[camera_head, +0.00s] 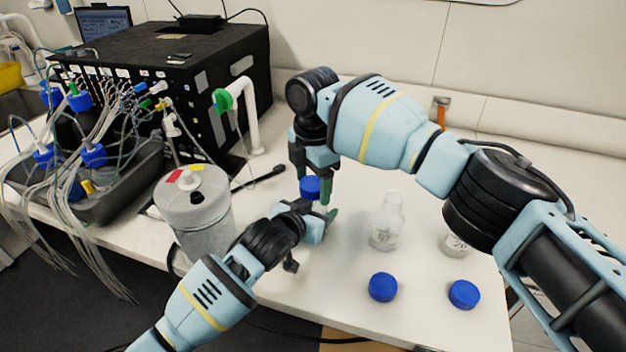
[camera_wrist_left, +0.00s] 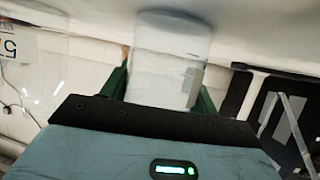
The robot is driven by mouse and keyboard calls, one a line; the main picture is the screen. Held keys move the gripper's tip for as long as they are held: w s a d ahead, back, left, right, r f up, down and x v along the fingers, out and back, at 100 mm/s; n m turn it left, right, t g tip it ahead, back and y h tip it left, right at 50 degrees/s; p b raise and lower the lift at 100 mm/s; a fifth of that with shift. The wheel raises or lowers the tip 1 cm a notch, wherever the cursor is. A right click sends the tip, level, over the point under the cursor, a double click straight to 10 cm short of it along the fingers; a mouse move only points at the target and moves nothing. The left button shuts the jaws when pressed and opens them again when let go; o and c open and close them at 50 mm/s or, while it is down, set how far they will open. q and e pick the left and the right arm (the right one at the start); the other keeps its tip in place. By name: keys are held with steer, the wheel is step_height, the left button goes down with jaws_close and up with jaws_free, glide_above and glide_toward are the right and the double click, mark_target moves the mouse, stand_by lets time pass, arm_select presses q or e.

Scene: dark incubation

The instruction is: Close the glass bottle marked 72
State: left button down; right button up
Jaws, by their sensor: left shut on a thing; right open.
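My left gripper (camera_head: 318,222) is shut on a clear glass bottle, mostly hidden behind it in the head view. In the left wrist view the bottle's clear body (camera_wrist_left: 170,60) sits between the two green fingers of the left gripper (camera_wrist_left: 165,85). A blue cap (camera_head: 310,187) shows just above the left gripper, at the bottle's top; I cannot tell whether it is seated. My right gripper (camera_head: 313,180) points down at this cap, open, with its fingers close around it. The number on the held bottle is not readable.
An open glass bottle (camera_head: 386,225) and a second labelled bottle (camera_head: 457,244), partly behind my right arm, stand to the right. Two blue caps (camera_head: 382,287) (camera_head: 464,295) lie in front. A grey canister (camera_head: 195,215), tubing and a black box (camera_head: 165,65) crowd the left.

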steer(key=shift+r, duration=2.25)
steer(key=shift+r, duration=0.1)
steer(key=shift+c, duration=0.3)
steer(key=shift+r+n, duration=1.65)
steer(key=shift+n, duration=0.05)
steer(key=shift+f, duration=4.05)
